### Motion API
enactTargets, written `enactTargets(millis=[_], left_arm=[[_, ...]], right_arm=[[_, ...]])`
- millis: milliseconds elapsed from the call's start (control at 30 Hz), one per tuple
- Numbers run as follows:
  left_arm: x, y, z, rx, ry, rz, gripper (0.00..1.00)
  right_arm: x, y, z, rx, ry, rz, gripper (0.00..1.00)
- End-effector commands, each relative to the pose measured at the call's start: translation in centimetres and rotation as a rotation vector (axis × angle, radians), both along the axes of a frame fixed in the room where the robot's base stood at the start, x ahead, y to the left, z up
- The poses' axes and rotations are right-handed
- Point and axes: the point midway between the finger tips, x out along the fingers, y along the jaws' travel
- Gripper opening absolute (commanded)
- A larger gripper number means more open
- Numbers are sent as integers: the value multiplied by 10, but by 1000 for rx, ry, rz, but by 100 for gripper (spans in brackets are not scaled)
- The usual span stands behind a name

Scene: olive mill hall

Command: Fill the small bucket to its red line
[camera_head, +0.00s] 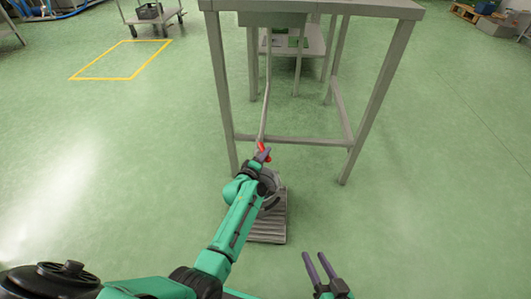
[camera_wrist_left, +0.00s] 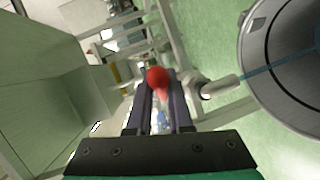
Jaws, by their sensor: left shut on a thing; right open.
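A red tap handle (camera_head: 262,147) sits low on the grey pipe under the metal stand. My left gripper (camera_head: 266,154) is shut on it; in the left wrist view the red handle (camera_wrist_left: 157,78) shows between the fingers. A pale spout (camera_wrist_left: 218,88) points right there, toward the round grey bucket (camera_wrist_left: 252,88). A thin blue line runs from the spout's end across the bucket; I cannot tell surely whether it is a stream. In the head view the bucket (camera_head: 275,184) stands below the tap, partly hidden by my left arm. Its red line and level are not visible. My right gripper (camera_head: 321,268) is open and empty.
The bucket stands on a slatted grey platform (camera_head: 268,230). The metal stand (camera_head: 384,85) has legs on both sides and a low crossbar. A yellow floor marking (camera_head: 108,77) and a cart (camera_head: 152,20) are at the back left.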

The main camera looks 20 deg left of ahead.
Motion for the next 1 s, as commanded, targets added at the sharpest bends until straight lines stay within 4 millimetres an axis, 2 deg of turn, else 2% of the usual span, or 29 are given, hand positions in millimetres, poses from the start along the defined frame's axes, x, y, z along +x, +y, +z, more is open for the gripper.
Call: enactTargets(millis=[267,300,333,367,633,767,867,1000], left_arm=[[0,1,1,1,-3,2,0],[0,1,1,1,-3,1,34],[0,0,1,1,-3,1,45],[0,0,0,1,-2,0,49],[0,-1,0,-1,0,-1,49],[-8,0,3,0,1,-1,49],[-23,3,9,0,2,-1,49],[-56,7,16,0,4,-1,49]], right_arm=[[-1,0,-1,-1,2,1,50],[0,0,-1,-1,2,1,50],[0,0,-1,-1,2,1,50],[0,0,-1,0,1,0,50],[0,0,0,0,0,1,50],[-1,0,6,-2,5,3,50],[-1,1,17,-11,17,11,50],[2,-1,42,-30,32,27,50]])
